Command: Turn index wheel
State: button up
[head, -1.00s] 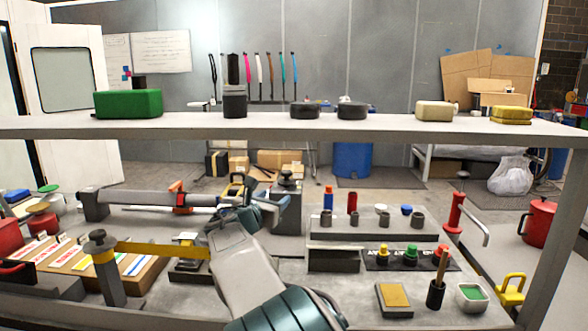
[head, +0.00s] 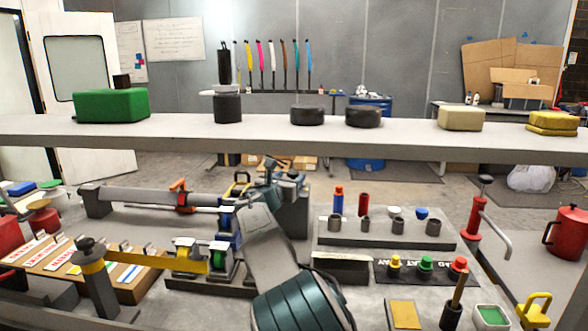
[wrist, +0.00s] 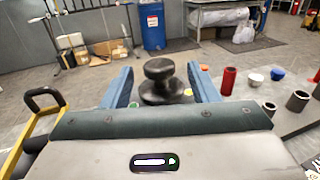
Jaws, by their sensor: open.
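The index wheel seems to be the dark round knob (wrist: 160,82) with a flat top and wider base, in the middle of the wrist view. Small green and yellow marks show near its base. My gripper (wrist: 162,88) is open, with one blue finger at the left and one at the right of the knob. The fingers look apart from it, and the knob's lower part is hidden behind the gripper body. In the head view my gripper (head: 272,172) is at the dark block that carries the knob, and it largely hides the knob.
A long shelf (head: 350,135) crosses above the bench. A post with a yellow bar (head: 150,258) stands left of my arm. A rack with several sockets (head: 380,240) and coloured buttons (head: 425,264) lie right. A yellow-black handle (wrist: 38,115) is close at left in the wrist view.

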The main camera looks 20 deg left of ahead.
aim_at(295, 172)
jog(key=shift+w+p, duration=0.95)
jog(key=shift+w, duration=1.7)
jog(key=shift+c, duration=0.3)
jog(key=c, duration=0.9)
jog(key=shift+a, duration=0.15)
jog(key=shift+f+y+b, duration=0.1)
jog(key=shift+y+b, duration=0.2)
jog(key=shift+b, duration=0.25)
